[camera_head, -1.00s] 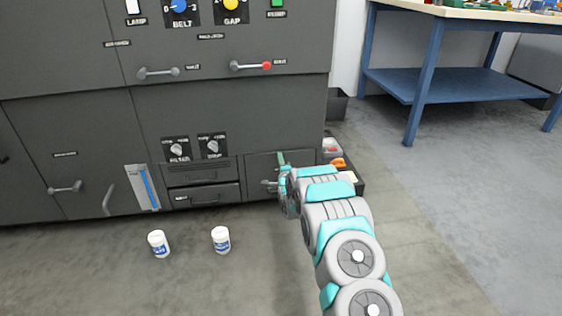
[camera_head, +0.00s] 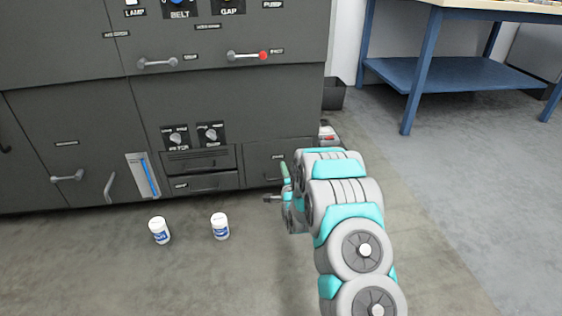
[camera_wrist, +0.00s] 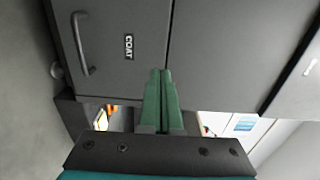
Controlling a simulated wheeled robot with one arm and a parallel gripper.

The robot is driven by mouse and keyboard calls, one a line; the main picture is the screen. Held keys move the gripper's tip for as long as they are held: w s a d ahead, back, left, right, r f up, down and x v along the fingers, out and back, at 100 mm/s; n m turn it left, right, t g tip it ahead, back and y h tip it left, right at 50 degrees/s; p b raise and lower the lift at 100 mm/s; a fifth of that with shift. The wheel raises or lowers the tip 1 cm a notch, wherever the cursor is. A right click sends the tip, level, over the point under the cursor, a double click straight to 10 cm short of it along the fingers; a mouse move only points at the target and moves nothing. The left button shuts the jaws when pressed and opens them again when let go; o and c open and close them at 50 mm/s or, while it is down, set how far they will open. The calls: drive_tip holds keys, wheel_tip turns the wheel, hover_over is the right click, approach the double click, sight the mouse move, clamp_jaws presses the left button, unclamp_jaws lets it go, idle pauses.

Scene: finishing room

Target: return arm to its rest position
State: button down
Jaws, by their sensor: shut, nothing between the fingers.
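My arm reaches forward and down on the right side of the head view, in front of the dark grey machine (camera_head: 60,120). In the wrist view, the green fingers of my gripper (camera_wrist: 161,74) lie together with nothing between them. Behind them is a grey machine front with a door marked COAT (camera_wrist: 105,45) and a bar handle (camera_wrist: 82,44). In the head view my gripper is mostly hidden by my arm; a green finger part (camera_head: 285,172) shows just left of it.
Two white jars (camera_head: 159,230) (camera_head: 220,226) stand on the floor left of my arm. A blue workbench (camera_head: 440,75) is at the back right. A black bin (camera_head: 333,94) stands beside the machine. Floor to the right is clear.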

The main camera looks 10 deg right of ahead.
drive_tip(key=s+a+r+n+g+p, duration=0.1)
drive_tip(key=s+r+n+g+p, duration=0.4)
drive_tip(key=s+r+n+g, duration=0.75)
drive_tip(key=s+r+n+g+p, duration=0.1)
drive_tip(key=s+r, duration=0.3)
drive_tip(key=s, duration=1.2)
drive_tip(key=s+r+n+g+p, duration=0.2)
drive_tip(key=s+r+g, duration=0.2)
drive_tip(key=s, duration=1.2)
drive_tip(key=s+r+n+g+p, duration=0.1)
drive_tip(key=s+r, duration=0.5)
drive_tip(key=s, duration=1)
drive_tip(key=shift+s+a+r+n+g+p, duration=0.15)
drive_tip(key=shift+s+a+n+g+p, duration=0.2)
drive_tip(key=shift+n+g, duration=0.35)
drive_tip(key=shift+d, duration=0.1)
